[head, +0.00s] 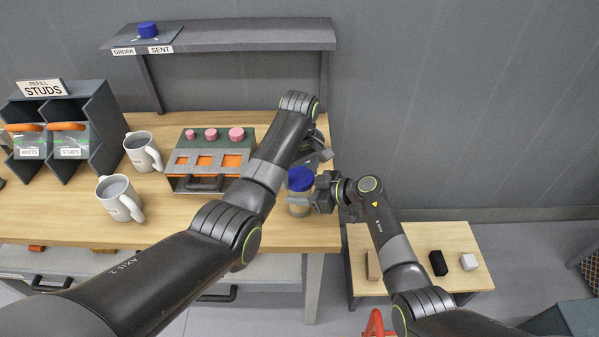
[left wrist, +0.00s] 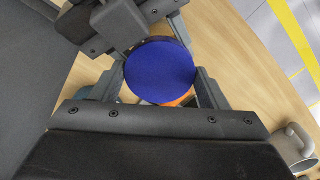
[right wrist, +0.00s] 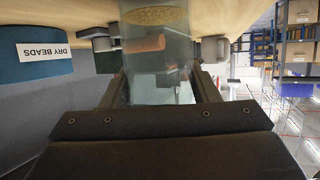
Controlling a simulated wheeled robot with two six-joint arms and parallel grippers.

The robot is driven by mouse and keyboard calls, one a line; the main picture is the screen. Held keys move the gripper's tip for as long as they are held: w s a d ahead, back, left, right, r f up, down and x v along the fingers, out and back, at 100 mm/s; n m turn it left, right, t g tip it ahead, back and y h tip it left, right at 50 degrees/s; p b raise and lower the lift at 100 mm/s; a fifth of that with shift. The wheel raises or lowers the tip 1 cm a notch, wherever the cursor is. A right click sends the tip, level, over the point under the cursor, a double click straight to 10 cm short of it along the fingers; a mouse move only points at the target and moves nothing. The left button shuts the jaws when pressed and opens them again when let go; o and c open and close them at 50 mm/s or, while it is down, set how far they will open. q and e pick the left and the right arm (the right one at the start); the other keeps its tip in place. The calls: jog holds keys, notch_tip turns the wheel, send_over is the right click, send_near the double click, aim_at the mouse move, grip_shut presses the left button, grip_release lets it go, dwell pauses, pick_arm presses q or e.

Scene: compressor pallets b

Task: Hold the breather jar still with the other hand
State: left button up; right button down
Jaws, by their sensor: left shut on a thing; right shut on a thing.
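The breather jar (head: 299,204) is a clear jar with a blue lid (head: 300,179), near the right end of the workbench. My left gripper (head: 312,160) is over the jar from above, shut on the blue lid, which also shows between its fingers in the left wrist view (left wrist: 160,72). My right gripper (head: 322,194) comes in from the right and is shut on the jar's body. The clear body (right wrist: 158,65) stands between its fingers in the right wrist view, with a tan grainy layer inside. The jar looks upright; its base is partly hidden.
Two grey mugs (head: 120,199) and a box with orange slots and pink knobs (head: 210,158) stand left of the jar. A studs rack (head: 68,130) is farther left. A raised shelf (head: 225,36) holds a blue lid-like piece (head: 148,30). A low side table (head: 450,242) carries small blocks.

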pick_arm(q)
jog(key=shift+m, duration=0.4)
jog(key=o, duration=1.1)
jog(key=shift+r, duration=2.3)
jog(key=shift+c, duration=0.3)
jog(key=shift+r+n, duration=1.6)
jog(key=shift+r, duration=0.1)
jog(key=shift+f, duration=0.1)
